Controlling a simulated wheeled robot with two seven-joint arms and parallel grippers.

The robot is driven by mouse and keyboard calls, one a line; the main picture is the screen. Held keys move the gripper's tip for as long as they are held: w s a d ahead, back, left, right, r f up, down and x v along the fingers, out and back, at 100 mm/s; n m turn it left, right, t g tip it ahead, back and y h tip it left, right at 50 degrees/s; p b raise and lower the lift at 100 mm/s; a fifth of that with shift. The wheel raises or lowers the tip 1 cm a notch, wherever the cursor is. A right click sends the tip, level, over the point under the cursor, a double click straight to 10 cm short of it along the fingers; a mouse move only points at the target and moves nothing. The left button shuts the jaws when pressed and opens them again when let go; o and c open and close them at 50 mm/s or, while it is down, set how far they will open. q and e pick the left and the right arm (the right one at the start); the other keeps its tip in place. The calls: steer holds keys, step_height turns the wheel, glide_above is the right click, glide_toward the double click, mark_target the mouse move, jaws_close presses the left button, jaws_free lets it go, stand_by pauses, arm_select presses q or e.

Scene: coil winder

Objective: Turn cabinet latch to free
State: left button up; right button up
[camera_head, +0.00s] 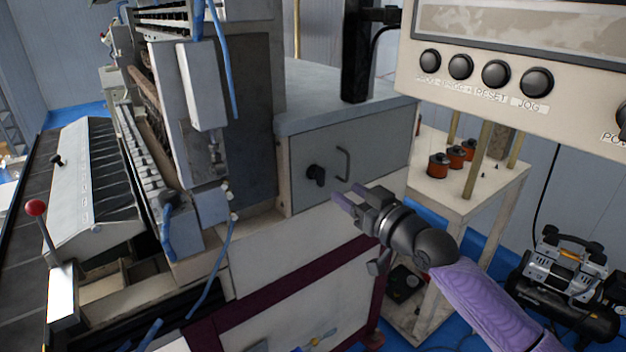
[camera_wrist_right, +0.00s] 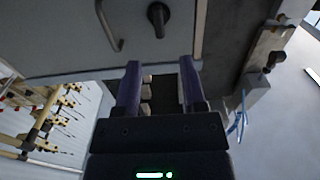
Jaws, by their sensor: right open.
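The cabinet latch (camera_head: 316,174) is a black knob on the left part of the grey cabinet door (camera_head: 360,146). A thin dark handle (camera_head: 344,163) is fixed to the door just right of it. In the right wrist view the latch (camera_wrist_right: 158,18) shows at the top, beyond my fingers, with the handle (camera_wrist_right: 108,26) to its left. My right gripper (camera_head: 348,198) is open and empty, with purple fingers pointing at the door, a little below and right of the latch. In the right wrist view its fingers (camera_wrist_right: 158,90) are apart and do not touch the latch. My left gripper is not seen.
A control panel (camera_head: 513,103) with black knobs hangs at the upper right. A side table (camera_head: 490,190) with orange-and-black spools stands behind my right arm. A compressor (camera_head: 570,270) is on the blue floor at right. The winder's machinery (camera_head: 205,90) stands left of the cabinet.

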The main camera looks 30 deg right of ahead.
mark_target(323, 177)
steer(key=w+b, duration=0.1)
steer(key=w, duration=0.5)
steer(key=shift+w+a+f+b, duration=0.2)
steer(key=shift+b, duration=0.2)
steer(key=shift+w, duration=0.45)
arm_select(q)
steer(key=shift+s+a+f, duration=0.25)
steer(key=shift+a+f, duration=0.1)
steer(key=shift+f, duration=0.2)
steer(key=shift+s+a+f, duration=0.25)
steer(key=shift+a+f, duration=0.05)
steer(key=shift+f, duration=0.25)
arm_select(e)
steer(key=shift+r, duration=0.1)
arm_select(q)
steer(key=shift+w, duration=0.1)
arm_select(e)
steer(key=shift+c, duration=0.3)
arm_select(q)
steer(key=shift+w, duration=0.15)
arm_select(e)
jaws_close()
